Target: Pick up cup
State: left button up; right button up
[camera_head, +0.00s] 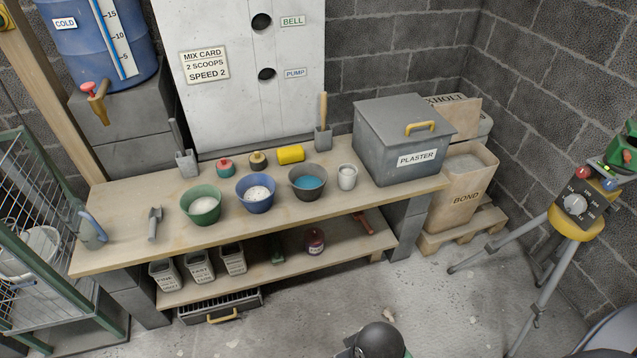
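A small whitish cup (347,177) stands upright on the wooden bench, toward its right end. Neither of my grippers can be made out in the head view.
A blue bowl (256,207) and a green bowl (203,213) stand left of the dark bucket. A yellow cylinder (290,154) lies behind. A tripod (547,262) with a control box stands on the right. A dark rounded object (378,341) is at the bottom edge.

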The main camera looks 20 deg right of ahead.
aim_at(348, 173)
jog(key=l, duration=0.75)
jog(key=i+l+u, duration=0.1)
jog(key=l, duration=0.65)
